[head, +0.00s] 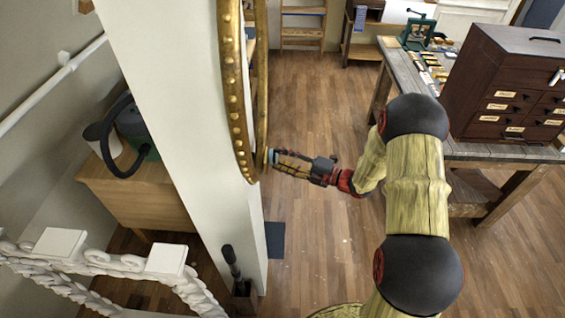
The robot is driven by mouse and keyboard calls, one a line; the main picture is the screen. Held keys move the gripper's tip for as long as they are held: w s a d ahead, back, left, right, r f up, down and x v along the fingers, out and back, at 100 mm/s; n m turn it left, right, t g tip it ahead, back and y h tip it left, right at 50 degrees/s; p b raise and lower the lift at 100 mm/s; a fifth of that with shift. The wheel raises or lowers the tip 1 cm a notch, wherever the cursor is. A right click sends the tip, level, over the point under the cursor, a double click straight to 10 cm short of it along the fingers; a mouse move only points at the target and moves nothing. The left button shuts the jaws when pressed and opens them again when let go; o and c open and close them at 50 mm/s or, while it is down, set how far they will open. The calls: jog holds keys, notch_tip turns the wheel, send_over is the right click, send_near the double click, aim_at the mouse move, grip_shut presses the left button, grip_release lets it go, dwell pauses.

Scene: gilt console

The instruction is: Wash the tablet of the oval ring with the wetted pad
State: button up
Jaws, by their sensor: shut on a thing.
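The gilt oval ring (234,95), studded with beads, is mounted on the white upright panel and seen almost edge-on. I cannot make out its tablet from this angle. My gripper (275,160) is at the ring's lower right edge, pointing left towards it. It is shut on a small pale blue-grey pad (270,156), which shows only as a sliver at the fingertips. The pad is at the ring's edge in the picture; I cannot tell whether it touches. Whether the pad is wet cannot be seen.
A workbench (465,150) on the right carries a dark drawer cabinet (500,90) and a green press (416,32). A white carved frame (110,262) is at lower left, near a wooden cabinet (135,200). A dark-handled tool (231,265) stands by the panel. Wooden floor (320,240) is open below my gripper.

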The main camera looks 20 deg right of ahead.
jog(key=shift+w+d+p, duration=0.2)
jog(key=shift+w+p, duration=0.15)
jog(key=shift+w, duration=0.2)
jog(key=s, duration=0.2)
jog(key=s+a+p, duration=0.1)
jog(key=s+p, duration=0.1)
jog(key=s, duration=0.1)
jog(key=shift+s+a, duration=0.3)
jog(key=shift+a, duration=0.1)
jog(key=shift+s+d+p, duration=0.2)
jog(key=shift+s+d, duration=0.1)
jog(key=shift+d, duration=0.65)
jog(key=shift+s+d+p, duration=0.2)
jog(key=shift+s+d, duration=0.1)
jog(key=shift+d, duration=0.65)
jog(key=shift+s+d+p, duration=0.2)
jog(key=shift+s+d, duration=0.1)
jog(key=shift+d, duration=0.65)
jog(key=shift+s+d, duration=0.25)
jog(key=shift+d, duration=0.45)
jog(key=shift+s+d, duration=0.25)
jog(key=shift+d, duration=0.45)
